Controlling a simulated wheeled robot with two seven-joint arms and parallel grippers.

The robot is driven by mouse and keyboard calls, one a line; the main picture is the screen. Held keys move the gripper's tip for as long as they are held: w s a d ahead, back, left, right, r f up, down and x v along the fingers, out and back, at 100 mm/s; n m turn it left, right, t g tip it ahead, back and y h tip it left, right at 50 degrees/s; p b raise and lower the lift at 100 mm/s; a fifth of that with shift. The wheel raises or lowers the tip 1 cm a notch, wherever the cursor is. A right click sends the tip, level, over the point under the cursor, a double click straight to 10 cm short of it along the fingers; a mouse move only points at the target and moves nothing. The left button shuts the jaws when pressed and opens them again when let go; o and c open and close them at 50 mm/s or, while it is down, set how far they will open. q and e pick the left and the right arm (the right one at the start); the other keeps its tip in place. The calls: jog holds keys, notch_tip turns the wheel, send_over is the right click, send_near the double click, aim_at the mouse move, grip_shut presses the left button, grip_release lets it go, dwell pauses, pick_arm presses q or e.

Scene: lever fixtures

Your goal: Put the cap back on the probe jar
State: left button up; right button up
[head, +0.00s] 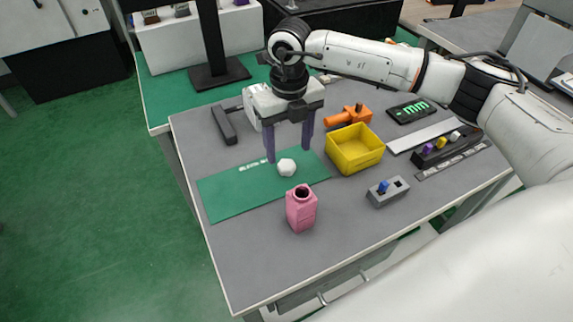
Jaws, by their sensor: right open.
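The pink jar (301,209) stands upright on the grey table, with a dark open mouth at its top. A white faceted cap (287,167) lies on the green mat (232,197), a little behind the jar. My right gripper (289,157) points down with its two purple fingers apart, one on each side of the space just behind and above the cap. It is open and holds nothing. I cannot tell whether a finger touches the cap. My left gripper does not show.
A yellow bin (355,148) stands right of the mat, with an orange fixture (348,115) behind it. A grey switch block (388,191) and a dark block with coloured knobs (447,146) are further right. The table's front left (250,262) is clear.

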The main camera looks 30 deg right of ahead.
aim_at(286, 163)
jog(key=shift+w+a+f, duration=0.1)
jog(key=shift+w+f, duration=0.1)
jog(key=shift+f, duration=1.1)
jog(key=shift+w+a+f, duration=0.1)
jog(key=shift+w+f, duration=0.05)
jog(key=shift+f, duration=1.15)
jog(key=shift+c, duration=0.6)
jog(key=c, duration=0.9)
